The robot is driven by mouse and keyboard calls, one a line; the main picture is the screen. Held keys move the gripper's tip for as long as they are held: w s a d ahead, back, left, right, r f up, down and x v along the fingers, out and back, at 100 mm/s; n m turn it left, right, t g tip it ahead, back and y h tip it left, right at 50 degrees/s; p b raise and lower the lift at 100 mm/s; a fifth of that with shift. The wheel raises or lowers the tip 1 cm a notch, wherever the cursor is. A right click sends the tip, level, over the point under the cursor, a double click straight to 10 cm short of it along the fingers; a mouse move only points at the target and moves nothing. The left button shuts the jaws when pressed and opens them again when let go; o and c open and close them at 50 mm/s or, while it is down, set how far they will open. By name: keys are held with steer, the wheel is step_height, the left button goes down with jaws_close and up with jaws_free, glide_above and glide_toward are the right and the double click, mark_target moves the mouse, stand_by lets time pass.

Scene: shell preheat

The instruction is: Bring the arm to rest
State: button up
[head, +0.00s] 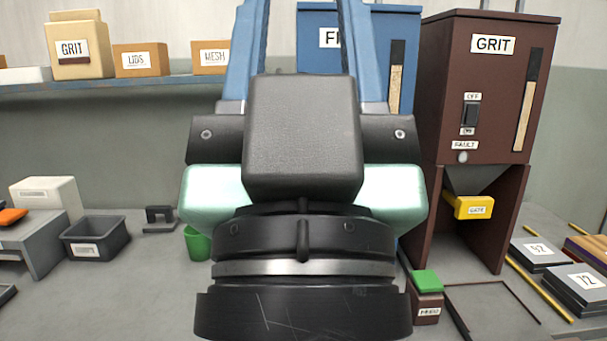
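My gripper (303,40) fills the middle of the head view, seen from behind its dark wrist. Its two blue fingers rise from the pale green and black body and stand well apart, so it is open. The gap that shows between them is empty. The fingertips run past the top edge of the picture. The gripper body hides the middle of the bench and part of the blue hopper (404,45) behind it.
A maroon GRIT hopper (487,90) stands close at right, with a yellow GRIT scoop (473,207) beneath. Labelled plates (538,253) lie at far right. A grey bin (95,238) and a green cup (196,243) stand left. A shelf (130,84) with boxes runs behind.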

step_height(320, 180, up, 20)
steer(key=p, duration=1.8)
steer(key=shift+f, duration=0.1)
